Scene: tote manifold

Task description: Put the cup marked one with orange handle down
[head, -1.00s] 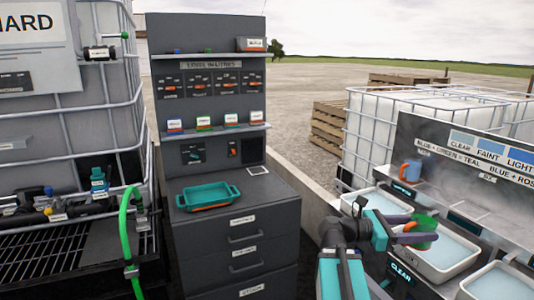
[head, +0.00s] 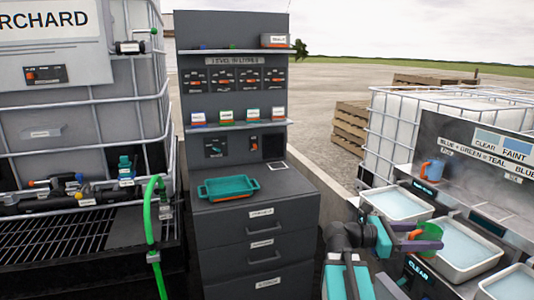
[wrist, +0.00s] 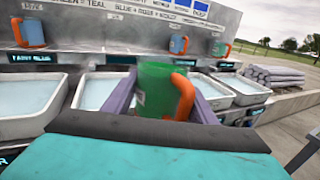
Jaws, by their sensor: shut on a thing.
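My gripper (head: 425,238) is shut on a green cup (head: 428,229) with an orange handle. The cup looks upright and is held above the trays on the right. In the wrist view the green cup (wrist: 156,88) sits between the two purple fingers, its orange handle on the right. A pale label shows on its side, but its mark is too small to read. A blue cup (head: 434,168) with an orange handle stands on the ledge behind the trays. The wrist view shows more cups there, including a blue cup (wrist: 32,33) at the left.
Pale trays of liquid, including a white tray (head: 396,206), line the right bench below an upright panel. A dark drawer cabinet (head: 300,183) with a teal tray (head: 228,188) on top stands in the middle. A green hose (head: 152,225) rises at the left.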

